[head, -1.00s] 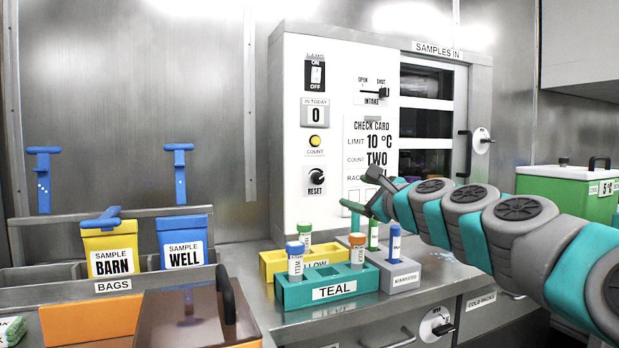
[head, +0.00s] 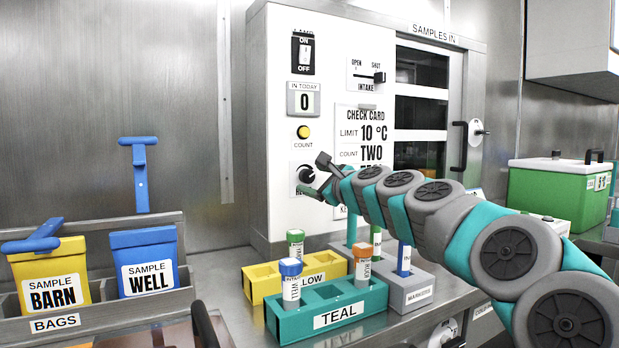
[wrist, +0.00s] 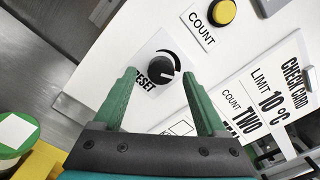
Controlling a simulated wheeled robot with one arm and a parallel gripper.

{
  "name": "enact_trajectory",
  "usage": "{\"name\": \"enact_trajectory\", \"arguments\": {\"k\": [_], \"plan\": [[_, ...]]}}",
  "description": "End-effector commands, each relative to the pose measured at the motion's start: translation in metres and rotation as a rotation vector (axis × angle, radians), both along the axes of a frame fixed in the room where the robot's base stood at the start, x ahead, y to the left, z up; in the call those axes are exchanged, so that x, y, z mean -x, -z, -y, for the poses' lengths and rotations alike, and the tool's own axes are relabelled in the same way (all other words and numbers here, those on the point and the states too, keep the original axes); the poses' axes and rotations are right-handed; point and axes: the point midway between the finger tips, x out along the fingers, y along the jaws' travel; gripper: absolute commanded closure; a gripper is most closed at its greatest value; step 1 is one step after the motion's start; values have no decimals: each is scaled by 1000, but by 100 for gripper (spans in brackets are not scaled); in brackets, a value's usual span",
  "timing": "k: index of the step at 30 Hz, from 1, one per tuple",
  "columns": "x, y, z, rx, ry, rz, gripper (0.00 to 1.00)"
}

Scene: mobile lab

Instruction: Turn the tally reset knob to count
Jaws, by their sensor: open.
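The tally reset knob (head: 306,174) is a round black dial on the white machine panel, under the yellow COUNT button (head: 303,132). In the wrist view the knob (wrist: 160,71) shows a white pointer line, a curved black mark around it and the word RESET. My gripper (head: 316,176) is in front of the knob and partly covers it in the head view. In the wrist view my open gripper (wrist: 159,74) has one green finger on each side of the knob. I cannot tell whether the fingers touch it.
The teal rack (head: 290,324), yellow rack (head: 262,280) and grey marker block (head: 412,291) stand on the counter below my arm, with upright tubes and markers. The check card (head: 362,135) and the INTAKE slider (head: 378,77) are on the panel near the knob.

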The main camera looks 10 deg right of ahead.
Motion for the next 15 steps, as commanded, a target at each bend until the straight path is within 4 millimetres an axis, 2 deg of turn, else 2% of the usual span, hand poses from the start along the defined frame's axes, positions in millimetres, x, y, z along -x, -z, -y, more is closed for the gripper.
{"name": "enact_trajectory", "arguments": {"k": [6, 15], "plan": [[-18, -2, -5, 0, 2, 3, 26], [-23, -1, -7, -1, 1, 2, 26]]}}
